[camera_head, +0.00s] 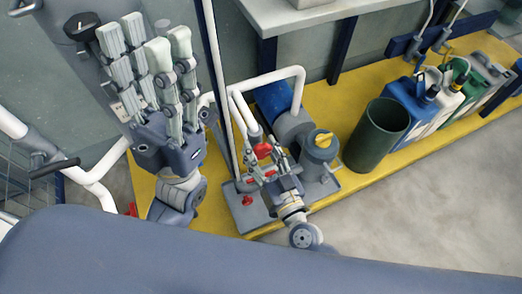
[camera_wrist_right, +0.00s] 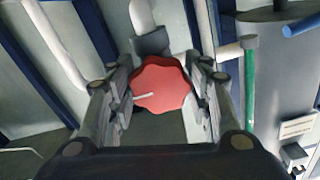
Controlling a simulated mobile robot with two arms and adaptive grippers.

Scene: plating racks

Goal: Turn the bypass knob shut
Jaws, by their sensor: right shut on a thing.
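A red scalloped knob (camera_wrist_right: 160,84) with a pale pointer line sits between the two fingers of my right gripper (camera_wrist_right: 162,92) in the right wrist view. The line points left and slightly down there. My right gripper is shut on the knob's rim from both sides. In the head view the red knob (camera_head: 262,151) shows at the tip of my right gripper (camera_head: 266,163), beside white pipes. My left gripper (camera_head: 146,45) is raised at the upper left, empty, with its fingers apart.
A grey pump unit with a yellow knob (camera_head: 324,139) stands right of the right gripper. A small red handle (camera_head: 247,201) is on the grey base plate (camera_head: 248,217). A dark green bin (camera_head: 376,137) and several canisters (camera_head: 412,103) stand along the yellow platform (camera_head: 335,185).

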